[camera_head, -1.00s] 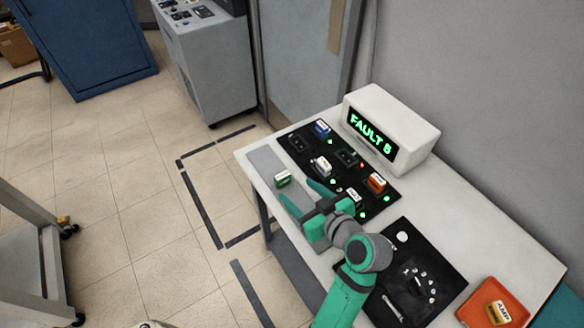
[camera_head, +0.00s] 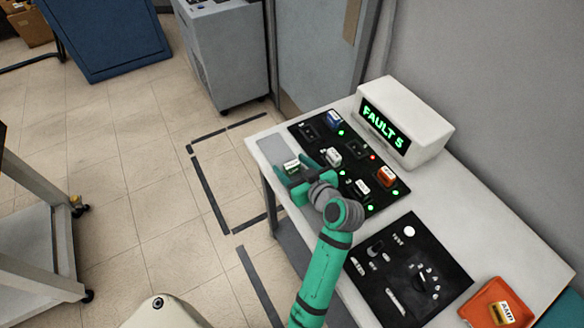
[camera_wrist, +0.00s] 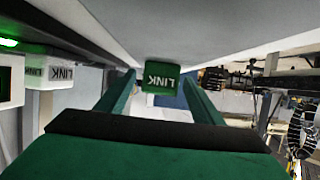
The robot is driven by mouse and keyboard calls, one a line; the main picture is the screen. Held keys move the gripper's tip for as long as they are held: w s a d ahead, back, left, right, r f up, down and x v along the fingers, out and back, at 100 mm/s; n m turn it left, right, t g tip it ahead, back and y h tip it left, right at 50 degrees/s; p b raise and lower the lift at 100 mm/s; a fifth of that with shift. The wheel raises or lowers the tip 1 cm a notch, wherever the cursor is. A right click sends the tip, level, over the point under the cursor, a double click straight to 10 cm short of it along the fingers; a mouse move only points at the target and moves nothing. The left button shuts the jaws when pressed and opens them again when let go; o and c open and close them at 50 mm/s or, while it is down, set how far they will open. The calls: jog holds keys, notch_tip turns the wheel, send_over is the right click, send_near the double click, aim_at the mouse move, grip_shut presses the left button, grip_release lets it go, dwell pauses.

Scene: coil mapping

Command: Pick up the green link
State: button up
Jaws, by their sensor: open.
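The green link (camera_head: 291,165) is a small block with a light top, on the grey strip at the left end of the table. In the wrist view the green link (camera_wrist: 160,77) shows its label and sits between the tips of my two fingers. My gripper (camera_head: 291,175) is open around the link at its near side. Gaps show beside the block in the wrist view, so the fingers are not closed on it. Part of the link is hidden by the fingers in the head view.
A black panel (camera_head: 349,150) to the right holds several links: blue (camera_head: 333,119), white (camera_head: 331,156) and orange (camera_head: 387,175). A white box (camera_head: 405,122) reads "FAULT 5".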

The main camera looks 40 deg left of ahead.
jog(key=shift+c, duration=0.6)
jog(key=c, duration=1)
jog(key=shift+c, duration=0.2)
